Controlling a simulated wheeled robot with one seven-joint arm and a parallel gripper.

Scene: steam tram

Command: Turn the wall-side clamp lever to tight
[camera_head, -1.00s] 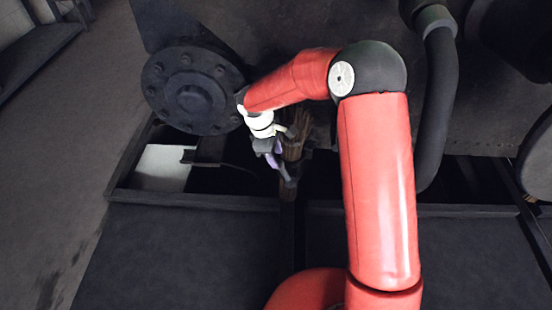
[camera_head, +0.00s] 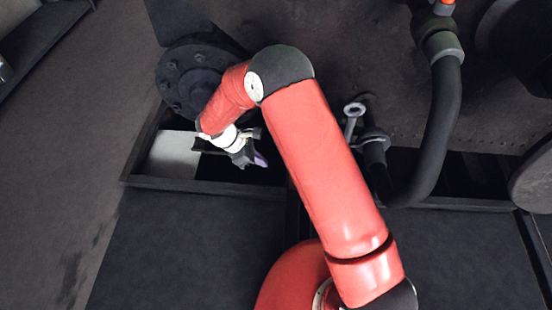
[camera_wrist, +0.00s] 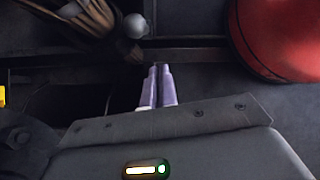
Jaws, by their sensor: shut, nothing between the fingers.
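A pale grey lever with a ringed end (camera_head: 354,112) stands beside a dark pipe collar (camera_head: 375,143) right of my arm in the head view. It looks like a clamp lever, but I cannot tell whether it is the wall-side one or how tight it is. My gripper (camera_head: 260,160), with purple fingers, is left of it and apart from it, over the dark recess. In the wrist view my gripper (camera_wrist: 160,72) has its fingers together and empty. A grey ball (camera_wrist: 134,25) shows just beyond the fingertips; I cannot tell what it belongs to.
A bundle of brown rods (camera_wrist: 92,18) lies at upper left in the wrist view. A bolted round flange (camera_head: 186,75) is close behind my wrist. A thick black hose (camera_head: 447,125) hangs at right. A white sheet (camera_head: 172,155) lies in the recess, behind a raised edge (camera_head: 205,187).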

